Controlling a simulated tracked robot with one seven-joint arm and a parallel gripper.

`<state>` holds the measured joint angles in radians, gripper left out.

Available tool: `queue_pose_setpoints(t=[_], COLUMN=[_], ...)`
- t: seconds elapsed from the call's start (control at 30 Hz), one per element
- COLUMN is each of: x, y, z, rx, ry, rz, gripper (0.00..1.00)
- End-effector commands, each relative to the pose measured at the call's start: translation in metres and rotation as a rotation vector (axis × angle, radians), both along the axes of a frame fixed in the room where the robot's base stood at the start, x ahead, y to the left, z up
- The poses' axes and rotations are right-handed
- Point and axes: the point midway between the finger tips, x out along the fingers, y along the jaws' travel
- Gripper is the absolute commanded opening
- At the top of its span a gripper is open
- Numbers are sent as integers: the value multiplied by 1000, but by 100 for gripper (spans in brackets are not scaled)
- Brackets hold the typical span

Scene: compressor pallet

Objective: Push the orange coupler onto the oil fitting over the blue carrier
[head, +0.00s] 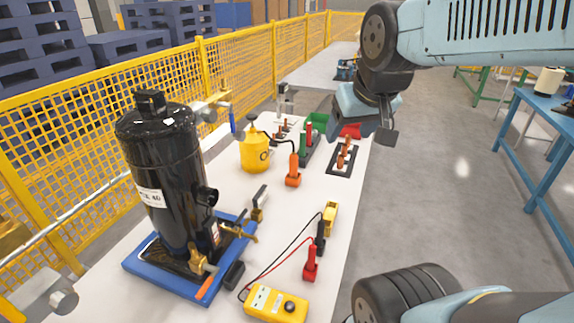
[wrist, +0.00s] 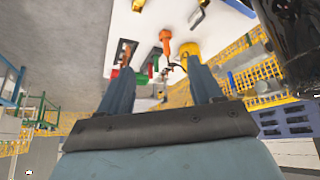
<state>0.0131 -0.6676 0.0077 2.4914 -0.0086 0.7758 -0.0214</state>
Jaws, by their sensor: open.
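The orange coupler (head: 292,172) stands upright on the white table, with a black hose running to the yellow oil can (head: 254,152). In the wrist view the coupler (wrist: 166,42) shows beyond and between my fingertips, untouched. The black compressor (head: 165,180) stands on the blue carrier (head: 150,268). Brass fittings (head: 240,233) stick out over the carrier's right side; I cannot tell for sure which is the oil fitting. My gripper (head: 384,132) is above the table's right edge, right of and higher than the coupler. Its fingers (wrist: 157,56) are apart and empty.
A yellow meter (head: 276,304) with red (head: 311,262) and black (head: 320,234) probes lies at the front. A dark rack (head: 343,158) with copper pieces stands under my gripper. A yellow mesh fence (head: 240,75) runs behind. The table between coupler and fittings is mostly clear.

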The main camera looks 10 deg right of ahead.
Motion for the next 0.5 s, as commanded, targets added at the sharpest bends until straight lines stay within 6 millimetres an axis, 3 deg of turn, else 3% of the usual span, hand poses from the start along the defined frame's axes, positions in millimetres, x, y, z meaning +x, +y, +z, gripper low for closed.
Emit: queue_pose_setpoints(t=[0.2,0.5], x=[72,163], y=[-1,0], z=[-16,-48], rx=[-41,-80], ry=[-84,-215], rz=[27,78], gripper=[65,65])
